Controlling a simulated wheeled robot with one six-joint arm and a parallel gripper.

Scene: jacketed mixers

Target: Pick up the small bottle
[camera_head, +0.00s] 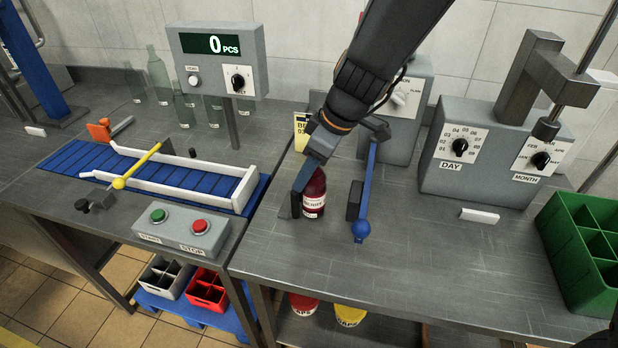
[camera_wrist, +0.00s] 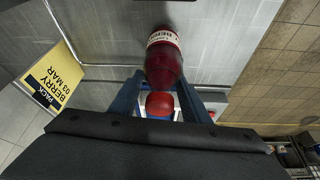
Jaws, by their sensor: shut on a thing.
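The small bottle (camera_head: 314,196) is dark red with a white label and a red cap. It stands upright on the right-hand metal table. My gripper (camera_head: 302,200) reaches down from above and is shut on the bottle. In the wrist view the bottle (camera_wrist: 163,62) lies between the two blue fingers (camera_wrist: 160,98), with the cap toward the camera. In the head view, part of the bottle is hidden behind a finger. I cannot tell whether its base touches the table.
A yellow sign (camera_head: 301,130) reading PACK BERRY 03 MAR is behind. A DAY/MONTH box (camera_head: 470,185) and green crate (camera_head: 585,250) are at right. A blue conveyor (camera_head: 160,178) is at left. The table front is clear.

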